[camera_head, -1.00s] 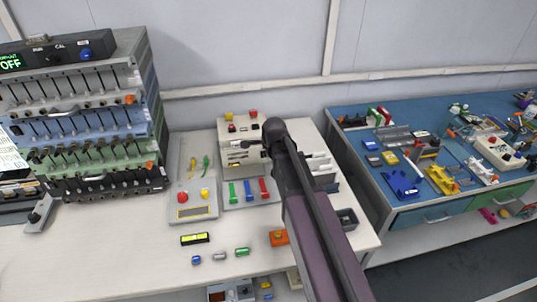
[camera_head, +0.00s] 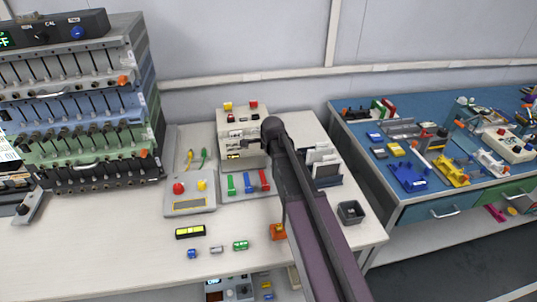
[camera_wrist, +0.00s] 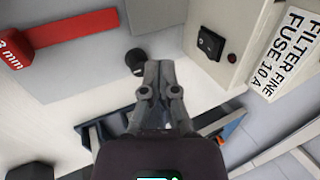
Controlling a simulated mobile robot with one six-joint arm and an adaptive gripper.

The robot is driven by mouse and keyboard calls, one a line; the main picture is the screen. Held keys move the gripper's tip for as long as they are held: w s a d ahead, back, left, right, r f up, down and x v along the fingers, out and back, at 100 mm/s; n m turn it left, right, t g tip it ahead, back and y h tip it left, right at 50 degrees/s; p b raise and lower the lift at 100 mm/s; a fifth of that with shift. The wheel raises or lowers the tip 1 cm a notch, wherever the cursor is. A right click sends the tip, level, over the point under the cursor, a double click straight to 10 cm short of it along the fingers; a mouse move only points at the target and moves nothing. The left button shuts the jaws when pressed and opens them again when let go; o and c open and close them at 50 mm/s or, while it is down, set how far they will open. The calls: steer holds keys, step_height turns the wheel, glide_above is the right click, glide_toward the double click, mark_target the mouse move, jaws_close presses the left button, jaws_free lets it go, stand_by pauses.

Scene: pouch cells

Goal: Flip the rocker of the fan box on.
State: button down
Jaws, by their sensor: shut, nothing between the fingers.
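The beige box (camera_head: 230,122) stands at the back of the white bench, partly hidden behind my arm. In the wrist view, a beige box face (camera_wrist: 190,48) carries a black rocker (camera_wrist: 210,43) in a dark frame, with a small dark red lamp (camera_wrist: 232,58) beside it. A label on it reads "FILTER FINE FUSE 10 A". I cannot tell which way the rocker is tipped. My gripper (camera_wrist: 158,66) is shut and empty, its tips apart from the rocker, below and left of it in the picture.
A round black knob (camera_wrist: 135,58) is just beyond my fingertips. A red part marked "8 mm" (camera_wrist: 60,32) is at the left. A grey control box (camera_head: 190,193) with red and yellow buttons stands left on the bench. Green, blue and red bars (camera_head: 248,183) lie nearby.

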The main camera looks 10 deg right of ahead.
steer(key=shift+w+f+b, duration=0.25)
steer(key=shift+f+b, duration=0.05)
steer(key=shift+f, duration=0.25)
steer(key=shift+w+r+p, duration=0.2)
steer(key=shift+w, duration=0.4)
steer(key=shift+w+r+p, duration=0.15)
steer(key=shift+w+p, duration=0.05)
steer(key=shift+w, duration=0.35)
steer(key=shift+w+r, duration=0.1)
steer(key=shift+w, duration=0.7)
steer(key=shift+d, duration=0.1)
